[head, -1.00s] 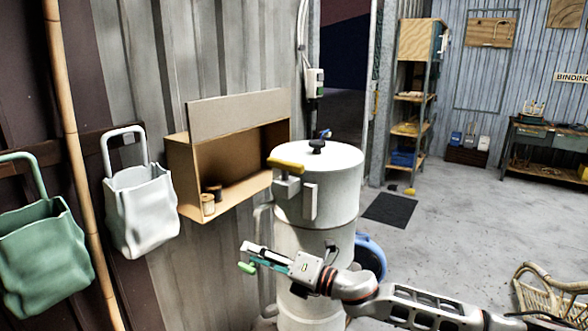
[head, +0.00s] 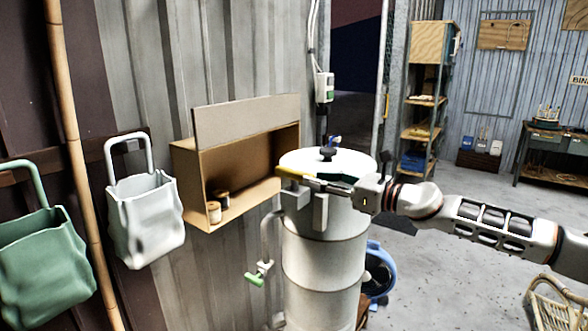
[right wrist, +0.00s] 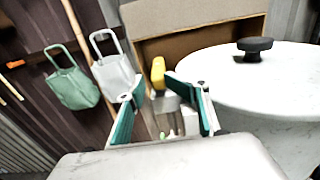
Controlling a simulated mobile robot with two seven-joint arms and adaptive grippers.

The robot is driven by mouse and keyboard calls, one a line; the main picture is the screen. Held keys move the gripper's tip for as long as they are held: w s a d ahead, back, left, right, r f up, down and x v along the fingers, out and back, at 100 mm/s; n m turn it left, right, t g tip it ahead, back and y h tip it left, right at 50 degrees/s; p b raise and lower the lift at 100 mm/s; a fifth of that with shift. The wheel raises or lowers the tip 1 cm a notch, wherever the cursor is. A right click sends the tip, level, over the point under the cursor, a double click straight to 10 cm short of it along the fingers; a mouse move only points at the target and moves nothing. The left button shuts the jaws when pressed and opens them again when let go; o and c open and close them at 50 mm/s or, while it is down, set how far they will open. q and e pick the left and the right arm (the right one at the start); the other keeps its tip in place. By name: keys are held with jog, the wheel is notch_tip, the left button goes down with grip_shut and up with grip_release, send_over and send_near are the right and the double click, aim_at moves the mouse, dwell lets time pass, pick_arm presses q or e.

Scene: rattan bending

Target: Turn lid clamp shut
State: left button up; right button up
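A white steam drum (head: 322,255) with a round white lid (head: 350,162) stands right of centre in the head view. The lid clamp's yellow handle (head: 289,173) is at the lid's left front edge. My right gripper (head: 312,180) reaches in from the right at lid height, its fingertips close to the clamp. In the right wrist view, its two green-lined fingers (right wrist: 160,108) are apart with nothing between the tips. The yellow handle (right wrist: 158,73) shows just beyond the gap, apparently not gripped. The lid's dark knob (right wrist: 255,46) is to the right. My left gripper is out of view.
An open wooden box (head: 240,180) with small spools is on the wall behind the drum's left side. White (head: 145,215) and green (head: 45,250) bags hang at left. A green-handled valve (head: 256,279) sticks out low beside the drum. Floor at right is mostly clear.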

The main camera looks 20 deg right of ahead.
aim_at(295, 170)
jog(key=shift+w+a+r, duration=0.2)
jog(key=shift+a+r, duration=0.05)
jog(key=shift+w+a, duration=0.25)
jog(key=shift+a, duration=0.05)
jog(key=p+x, duration=0.1)
jog(key=x, duration=0.4)
jog(key=shift+s+a+r, duration=0.1)
jog(key=shift+w+a, duration=0.25)
jog(key=shift+w, duration=0.15)
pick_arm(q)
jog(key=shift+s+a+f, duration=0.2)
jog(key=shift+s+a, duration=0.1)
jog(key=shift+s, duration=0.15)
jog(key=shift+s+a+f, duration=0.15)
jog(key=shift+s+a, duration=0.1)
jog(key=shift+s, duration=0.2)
pick_arm(e)
jog(key=shift+w, duration=0.1)
